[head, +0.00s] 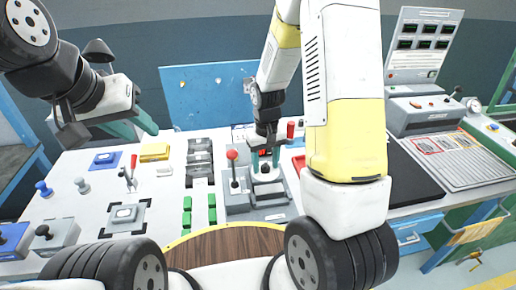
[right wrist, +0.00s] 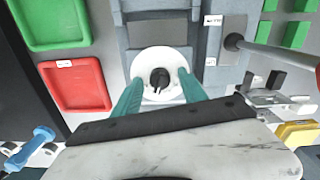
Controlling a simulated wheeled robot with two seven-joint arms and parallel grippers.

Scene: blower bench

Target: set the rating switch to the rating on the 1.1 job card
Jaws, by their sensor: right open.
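A round white dial with a black knob (right wrist: 158,77), which looks like the rating switch, sits on a grey housing in the right wrist view. My right gripper (right wrist: 159,82) is open, with one teal finger on each side of the dial. The knob stands between the fingertips; I cannot tell whether they touch the dial. In the head view my right gripper (head: 265,160) is above the grey unit (head: 269,190), and its fingers partly hide the switch. My left gripper (head: 138,128) is empty above the left of the bench, its teal fingers apart. I cannot make out the 1.1 job card.
A red-knobbed lever (head: 232,156) stands just left of the switch unit. Red (right wrist: 76,85) and green (right wrist: 55,20) trays lie beside it. Green blocks (head: 187,212), a yellow block (head: 154,152) and blue knobs (head: 43,188) are on the white bench. A console (head: 424,112) stands right.

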